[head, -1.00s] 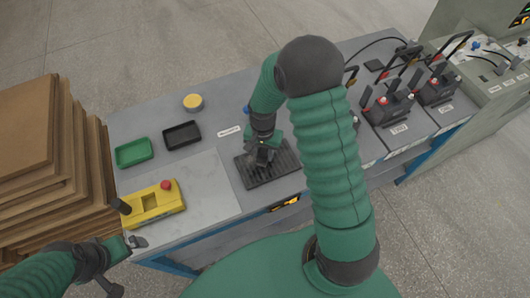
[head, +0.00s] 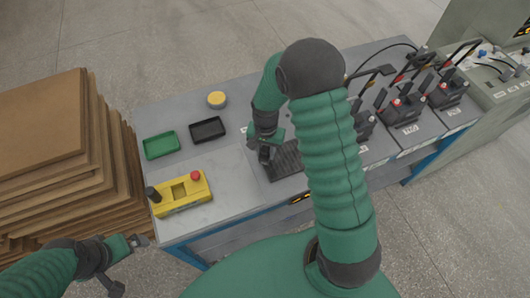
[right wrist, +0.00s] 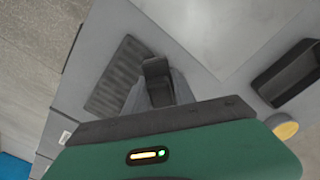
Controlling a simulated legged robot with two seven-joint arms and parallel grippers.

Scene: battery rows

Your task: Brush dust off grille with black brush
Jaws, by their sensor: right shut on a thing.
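The grille (head: 287,161) is a dark, ribbed plate lying on the grey bench, partly hidden by my right arm in the head view. It also shows in the right wrist view (right wrist: 112,82). My right gripper (head: 266,150) is at the grille's left end and points down. It is shut on the black brush (right wrist: 157,72), a dark block between the fingers. I cannot tell whether the brush touches the grille or bench, and no separate dust shows. My left gripper (head: 139,241) is empty, low at the bench's front left; its opening is unclear.
A black tray (head: 208,130), a green tray (head: 162,145) and a round yellow-topped tin (head: 217,100) stand at left. A yellow box (head: 180,194) with a red button is at the front. Black devices (head: 402,108) with levers stand right. Stacked brown boards (head: 45,130) are beside the bench.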

